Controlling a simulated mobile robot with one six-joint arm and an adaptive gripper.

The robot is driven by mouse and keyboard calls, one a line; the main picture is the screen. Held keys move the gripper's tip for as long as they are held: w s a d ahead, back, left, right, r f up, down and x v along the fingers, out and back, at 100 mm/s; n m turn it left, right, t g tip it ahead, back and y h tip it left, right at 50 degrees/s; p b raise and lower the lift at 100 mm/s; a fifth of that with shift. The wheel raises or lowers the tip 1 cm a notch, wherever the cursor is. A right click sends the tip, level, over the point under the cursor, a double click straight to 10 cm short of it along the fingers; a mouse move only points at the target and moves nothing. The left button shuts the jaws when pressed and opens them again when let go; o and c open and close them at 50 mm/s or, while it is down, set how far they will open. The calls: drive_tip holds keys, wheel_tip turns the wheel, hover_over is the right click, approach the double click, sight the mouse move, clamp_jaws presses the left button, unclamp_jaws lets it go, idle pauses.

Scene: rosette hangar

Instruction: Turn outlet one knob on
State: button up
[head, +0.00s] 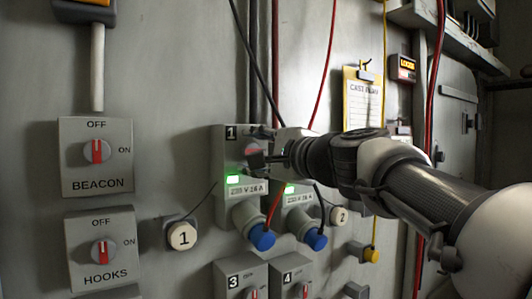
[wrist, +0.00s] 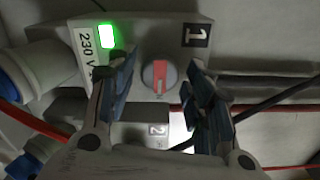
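The outlet one box (head: 218,160), marked 1, is on the wall in the middle of the head view. Its green lamp (head: 232,179) is lit, and the lamp (wrist: 106,36) is also lit in the wrist view. The outlet one knob (wrist: 158,73) is a grey disc with a red pointer. The pointer runs up and down in the turned wrist view, so it lies sideways across the box. In the head view the knob (head: 253,150) is partly hidden. My gripper (wrist: 162,72) is open at the knob, one finger on each side, with visible gaps.
The outlet two box is beside it, with a lit green lamp (head: 290,189) and mostly behind my arm. Blue plugs (head: 262,237) with cables sit below. BEACON (head: 97,151) and HOOKS (head: 104,252) knobs are at left. A red cable (head: 324,70) and a clipboard (head: 362,98) hang nearby.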

drive_tip(key=shift+o, duration=0.4)
drive_tip(key=shift+s+d, duration=0.1)
drive_tip(key=v, duration=1.1)
drive_tip(key=shift+s+d, duration=0.2)
drive_tip(key=shift+s, duration=0.1)
drive_tip(key=s+f+n+g+h, duration=0.2)
drive_tip(key=s+f+n+g, duration=0.3)
drive_tip(key=f, duration=0.8)
drive_tip(key=s+f+n+g+h, duration=0.1)
drive_tip(key=s+f+n+h, duration=0.15)
drive_tip(key=s+f, duration=0.65)
drive_tip(key=s+d+f+n+g+h, duration=0.2)
drive_tip(key=s+d+f, duration=0.3)
drive_tip(key=f, duration=0.5)
drive_tip(key=s+d+f+n+g+h, duration=0.2)
drive_tip(key=s+d+f+n+h, duration=0.1)
drive_tip(key=f, duration=0.7)
drive_tip(key=shift+s+d+n, duration=0.55)
drive_tip(key=shift+s+d, duration=0.4)
drive_tip(key=shift+d, duration=0.1)
